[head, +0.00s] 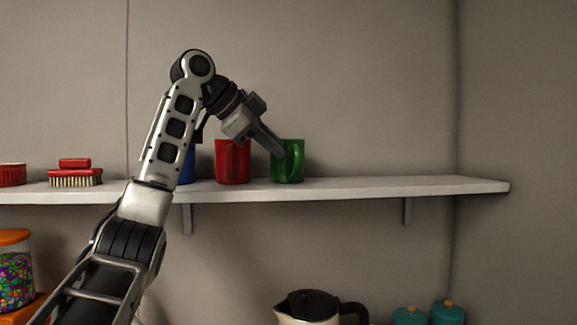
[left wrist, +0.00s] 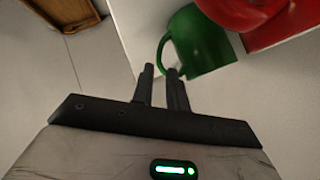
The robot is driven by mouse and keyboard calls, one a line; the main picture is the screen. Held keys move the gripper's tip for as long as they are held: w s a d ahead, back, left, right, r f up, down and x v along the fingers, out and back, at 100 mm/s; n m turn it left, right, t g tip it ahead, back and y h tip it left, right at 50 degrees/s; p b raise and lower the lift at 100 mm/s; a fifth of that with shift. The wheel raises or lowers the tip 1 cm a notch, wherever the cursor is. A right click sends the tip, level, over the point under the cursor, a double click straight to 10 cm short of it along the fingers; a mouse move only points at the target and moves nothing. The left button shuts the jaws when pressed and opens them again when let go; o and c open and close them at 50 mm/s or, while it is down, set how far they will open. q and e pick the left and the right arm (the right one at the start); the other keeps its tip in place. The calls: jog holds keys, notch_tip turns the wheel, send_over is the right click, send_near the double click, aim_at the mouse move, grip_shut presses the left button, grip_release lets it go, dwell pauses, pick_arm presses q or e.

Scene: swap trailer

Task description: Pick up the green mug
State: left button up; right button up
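The green mug (head: 291,162) stands upright on the white shelf (head: 400,187), to the right of a red mug (head: 233,162). Its handle faces the front. My left gripper (head: 279,152) reaches in from the left, its fingers overlapping the green mug's left side in the head view. In the left wrist view, the two fingertips (left wrist: 161,70) are apart with a narrow gap, right at the handle of the green mug (left wrist: 203,42). The handle's lower bend shows between the tips, with no clear grip on it. My right gripper is out of view.
A blue mug (head: 187,165) is partly hidden behind my left arm. A red-topped brush (head: 75,174) and a red dish (head: 12,174) sit on the shelf's left part. The shelf right of the green mug is clear. A kettle (head: 308,308) and teal jars (head: 447,313) stand below.

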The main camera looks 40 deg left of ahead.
aim_at(290, 161)
pick_arm(q)
jog(key=x, duration=0.6)
jog(key=shift+a+f, duration=0.15)
jog(key=shift+f, duration=0.2)
grip_shut()
